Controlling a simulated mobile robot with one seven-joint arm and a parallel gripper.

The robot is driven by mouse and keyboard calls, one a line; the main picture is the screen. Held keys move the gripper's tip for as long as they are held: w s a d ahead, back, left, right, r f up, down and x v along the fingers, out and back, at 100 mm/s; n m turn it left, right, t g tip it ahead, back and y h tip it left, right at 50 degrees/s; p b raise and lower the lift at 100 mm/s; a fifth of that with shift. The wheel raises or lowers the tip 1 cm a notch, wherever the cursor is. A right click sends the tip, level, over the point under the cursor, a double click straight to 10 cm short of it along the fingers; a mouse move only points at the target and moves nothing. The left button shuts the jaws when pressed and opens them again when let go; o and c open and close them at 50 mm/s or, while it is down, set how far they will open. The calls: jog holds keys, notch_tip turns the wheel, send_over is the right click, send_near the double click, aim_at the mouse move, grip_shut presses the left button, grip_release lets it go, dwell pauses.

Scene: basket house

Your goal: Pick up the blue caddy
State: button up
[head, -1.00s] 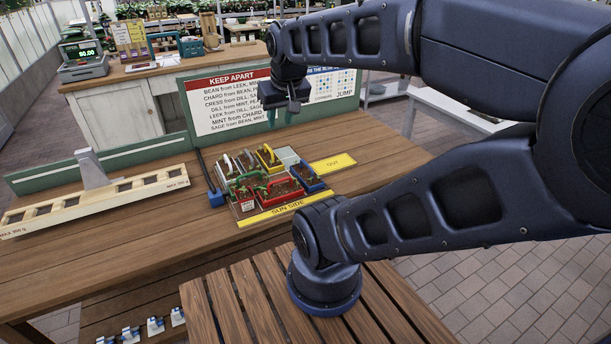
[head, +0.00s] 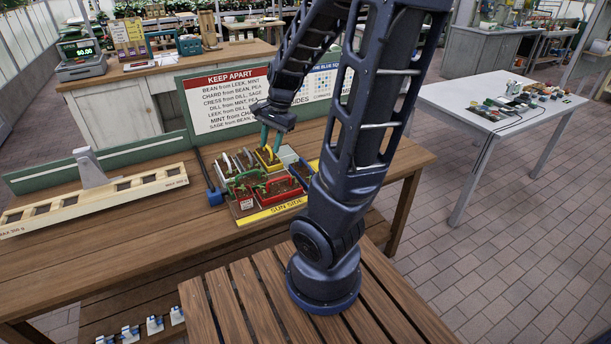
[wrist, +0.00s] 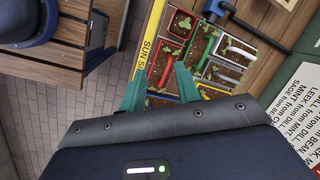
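The blue caddy (head: 302,172) sits at the right end of the group of plant caddies on the wooden bench. My arm hides part of it in the head view. In the wrist view its blue edge (wrist: 163,97) shows low between my fingers, partly covered by the gripper body. My gripper (head: 271,152) points down above the caddies, near the yellow caddy (head: 267,158). Its two green fingers (wrist: 160,70) are apart with nothing held between them. The red caddy (head: 281,188) stands close to the left of the blue one.
Other caddies with handles, one of them green (head: 246,186), crowd the left side. A yellow SUN SIDE strip (head: 272,213) runs along the front. The KEEP APART sign (head: 228,100) stands behind. A long cream rack (head: 95,200) lies left; bare bench lies in front.

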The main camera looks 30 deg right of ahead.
aim_at(306, 163)
jog(key=w+d+f+m+h, duration=0.1)
jog(key=d+f+m, duration=0.1)
jog(key=f+m, duration=0.3)
jog(key=w+d+f+m+g+h, duration=0.1)
jog(key=w+d+f+m, duration=0.1)
jog(key=f+m, duration=0.3)
jog(key=w+d+f+m+g+h, duration=0.1)
jog(key=w+d+f+m+h, duration=0.1)
jog(key=f+m, duration=0.3)
jog(key=shift+d+f+m, duration=0.3)
jog(key=shift+f, duration=0.05)
jog(key=d+m, duration=0.1)
jog(key=w+d+m+h, duration=0.1)
jog(key=shift+f+m+h, duration=0.15)
jog(key=shift+m+h, duration=0.15)
jog(key=shift+m, duration=0.1)
jog(key=shift+w+d+r+m+h, duration=0.25)
jog(key=shift+w+d+m+h, duration=0.15)
jog(key=shift+m, duration=0.2)
jog(key=shift+w+d+r+m+h, duration=0.2)
jog(key=shift+d+m+h, duration=0.1)
jog(key=shift+d+m, duration=0.25)
notch_tip(306, 163, up, 3)
jog(key=w+d+m+t+h, duration=0.1)
jog(key=w+m+h, duration=0.2)
jog(key=m, duration=0.1)
jog(key=shift+x, duration=5.25)
grip_shut()
